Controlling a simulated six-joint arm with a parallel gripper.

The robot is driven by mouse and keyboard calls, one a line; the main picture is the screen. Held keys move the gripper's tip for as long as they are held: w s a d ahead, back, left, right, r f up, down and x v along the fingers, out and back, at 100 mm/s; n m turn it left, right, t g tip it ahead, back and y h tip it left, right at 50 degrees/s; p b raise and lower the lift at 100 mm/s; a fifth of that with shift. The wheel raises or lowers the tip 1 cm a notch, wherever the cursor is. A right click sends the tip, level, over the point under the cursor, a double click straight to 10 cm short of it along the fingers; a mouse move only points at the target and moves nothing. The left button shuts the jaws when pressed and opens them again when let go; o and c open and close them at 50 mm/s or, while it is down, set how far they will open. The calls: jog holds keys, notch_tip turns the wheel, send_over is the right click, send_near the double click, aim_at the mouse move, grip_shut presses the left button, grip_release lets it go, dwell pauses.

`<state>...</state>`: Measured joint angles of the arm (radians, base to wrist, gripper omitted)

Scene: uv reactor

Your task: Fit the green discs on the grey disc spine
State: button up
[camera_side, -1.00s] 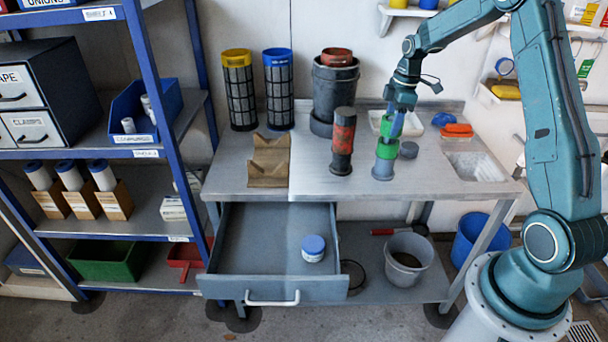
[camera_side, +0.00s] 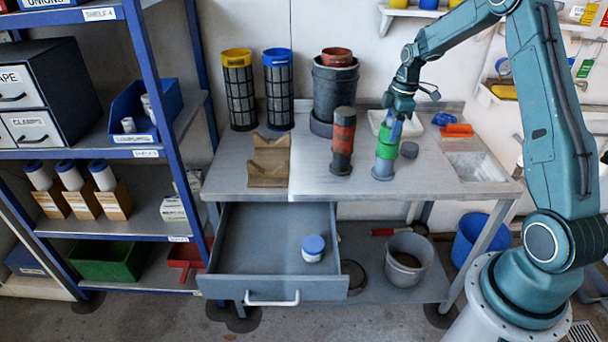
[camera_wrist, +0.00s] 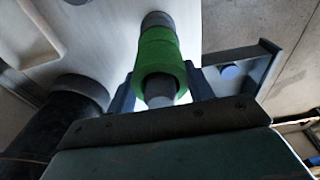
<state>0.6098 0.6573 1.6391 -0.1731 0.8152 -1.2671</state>
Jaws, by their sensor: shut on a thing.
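The grey disc spine (camera_side: 382,170) stands upright on the workbench, right of its middle. A green disc (camera_side: 385,152) sits around it. A second green disc (camera_side: 387,136) is just above the first, between the fingers of my gripper (camera_side: 389,128), which is shut on it. In the wrist view, my gripper (camera_wrist: 163,88) has a finger on each side of the near green disc (camera_wrist: 160,75). A grey end pokes through that disc, and the other green disc (camera_wrist: 157,42) lies behind it, close against it. I cannot tell whether the two discs touch.
A red-and-black cylinder (camera_side: 343,142) stands left of the spine, and a small grey round piece (camera_side: 409,150) lies to its right. A white tray (camera_side: 413,128) is behind. A brown V-block (camera_side: 268,165) sits at left. The drawer (camera_side: 270,285) is open.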

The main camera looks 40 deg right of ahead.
jog(key=shift+f, duration=0.15)
jog(key=o, duration=1.1)
jog(key=shift+c, duration=0.2)
notch_tip(320, 180, up, 14)
jog(key=s+d, duration=0.1)
jog(key=shift+f, duration=0.15)
jog(key=shift+s, duration=0.1)
dwell(0.6)
